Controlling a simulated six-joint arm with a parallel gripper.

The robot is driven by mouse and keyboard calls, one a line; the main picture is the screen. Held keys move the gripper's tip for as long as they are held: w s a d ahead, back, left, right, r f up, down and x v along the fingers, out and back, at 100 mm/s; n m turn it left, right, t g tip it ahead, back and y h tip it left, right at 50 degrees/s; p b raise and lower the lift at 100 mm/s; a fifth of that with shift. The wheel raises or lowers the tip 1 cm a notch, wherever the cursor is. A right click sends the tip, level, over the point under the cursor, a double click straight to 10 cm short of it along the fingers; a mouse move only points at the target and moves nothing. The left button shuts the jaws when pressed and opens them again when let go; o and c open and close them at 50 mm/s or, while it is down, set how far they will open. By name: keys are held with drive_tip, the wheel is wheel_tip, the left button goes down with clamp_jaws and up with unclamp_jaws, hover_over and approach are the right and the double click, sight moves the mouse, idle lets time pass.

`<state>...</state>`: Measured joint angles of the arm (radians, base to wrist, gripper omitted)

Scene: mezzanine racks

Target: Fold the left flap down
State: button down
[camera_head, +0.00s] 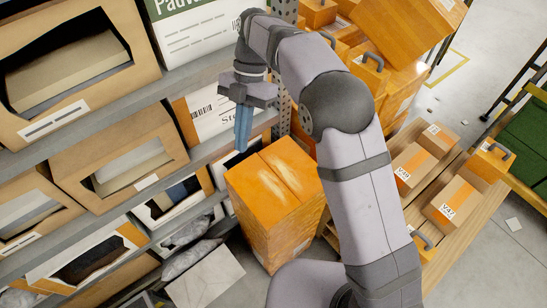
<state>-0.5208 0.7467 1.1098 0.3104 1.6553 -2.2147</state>
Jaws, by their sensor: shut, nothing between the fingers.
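A tall orange cardboard box (275,234) stands upright in the aisle beside the shelf rack. A seam runs across its top between a left flap (252,189) and a right flap (290,165). Both flaps look flat, with pale worn patches. A slight lift of either flap cannot be made out. My gripper (241,149) points down with blue-grey fingers shut and empty. Its fingertips appear near the back left edge of the box top. Whether they touch the box cannot be told from this view.
The shelf rack (92,119) with open-fronted cartons stands close on the left. Orange boxes are piled behind my arm. A wooden pallet (408,214) with small taped cartons (448,198) is at the right. Grey floor shows at the far right.

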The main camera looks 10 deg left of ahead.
drive_tip(key=w+d+f+m+t+h, duration=0.1)
drive_tip(key=d+f+m+t+h, duration=0.15)
drive_tip(key=d+f, duration=0.6)
drive_tip(key=m+t, duration=0.2)
drive_tip(key=t, duration=0.2)
approach(274, 174)
drive_tip(key=shift+n+g+y, duration=0.25)
drive_tip(key=shift+y, duration=0.2)
drive_tip(key=f+p, duration=0.1)
drive_tip(key=f, duration=0.1)
drive_tip(key=f+p, duration=0.2)
drive_tip(key=d+f+p, duration=0.1)
drive_tip(key=f, duration=0.1)
drive_tip(key=shift+w+d, duration=0.1)
drive_tip(key=shift+w, duration=0.25)
drive_tip(key=shift+f, duration=0.1)
